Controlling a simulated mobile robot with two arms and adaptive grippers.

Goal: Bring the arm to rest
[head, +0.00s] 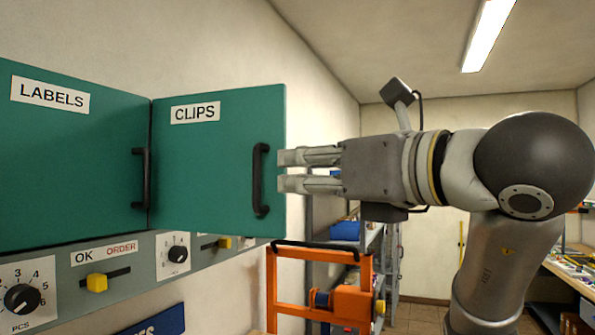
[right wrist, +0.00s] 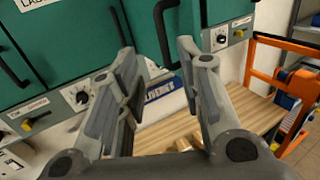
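My right gripper (head: 283,171) comes in from the right in the head view, with its fingers pointing left at the green CLIPS door (head: 205,160). Its fingertips are close to the door's black handle (head: 261,180); I cannot tell whether they touch it. In the right wrist view the two fingers (right wrist: 157,62) stand apart with nothing held between them. A black handle (right wrist: 164,32) shows beyond the gap between the fingertips. My left gripper is in neither view.
The green LABELS door (head: 75,155) stands left of CLIPS. Below runs a grey panel with knobs and a yellow slider (head: 97,283). An orange frame (head: 272,290) stands below my gripper. A wooden worktop (right wrist: 180,130) lies under the cabinets; shelves are behind.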

